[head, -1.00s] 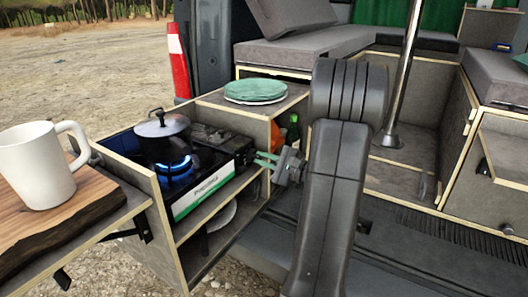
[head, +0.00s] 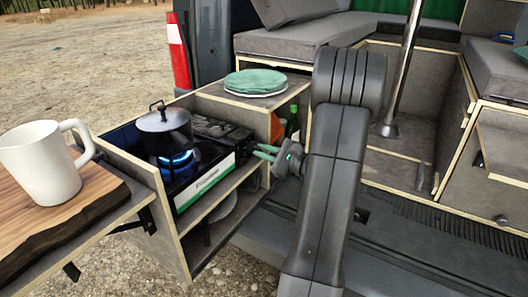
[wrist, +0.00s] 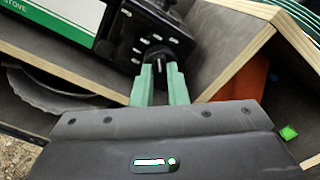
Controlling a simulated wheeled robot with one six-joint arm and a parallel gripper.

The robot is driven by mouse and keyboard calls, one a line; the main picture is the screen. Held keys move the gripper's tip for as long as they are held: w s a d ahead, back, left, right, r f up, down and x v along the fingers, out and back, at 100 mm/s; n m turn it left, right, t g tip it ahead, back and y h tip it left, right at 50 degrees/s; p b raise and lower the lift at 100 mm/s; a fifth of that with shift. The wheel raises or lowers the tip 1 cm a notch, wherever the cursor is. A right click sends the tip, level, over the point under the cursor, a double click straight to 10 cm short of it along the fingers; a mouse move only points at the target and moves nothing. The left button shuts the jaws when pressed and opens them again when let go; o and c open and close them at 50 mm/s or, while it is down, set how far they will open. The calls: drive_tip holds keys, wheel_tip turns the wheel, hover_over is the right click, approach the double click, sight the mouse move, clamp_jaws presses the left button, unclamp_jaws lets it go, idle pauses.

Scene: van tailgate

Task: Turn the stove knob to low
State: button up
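The stove (head: 207,183) sits in the pull-out box, black with a white and green front panel. Its left burner shows a blue flame (head: 177,160) under a black lidded pot (head: 163,130). In the wrist view, the dark knob (wrist: 157,54) is on the stove's black end, with white marks around it. My gripper (wrist: 160,70) has two green fingers pointing at the knob, one on each side of it. A narrow gap shows between them; contact with the knob cannot be made out. In the head view my gripper (head: 257,151) is at the stove's right end.
Green plates (head: 255,82) are stacked on the box top behind the stove. A white mug (head: 40,160) stands on a wooden board (head: 75,218) at left. A green bottle (head: 293,122) and an orange item stand in the compartment beside my gripper. Box walls (wrist: 225,40) are close to the fingers.

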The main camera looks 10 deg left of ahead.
drive_tip(key=o, duration=0.4)
drive_tip(key=shift+c, duration=0.2)
drive_tip(key=shift+d, duration=0.1)
drive_tip(key=v, duration=1.3)
drive_tip(key=shift+d+p, duration=0.3)
drive_tip(key=shift+p, duration=0.05)
drive_tip(key=shift+s, duration=0.1)
drive_tip(key=x, duration=1.4)
drive_tip(key=shift+b, duration=0.35)
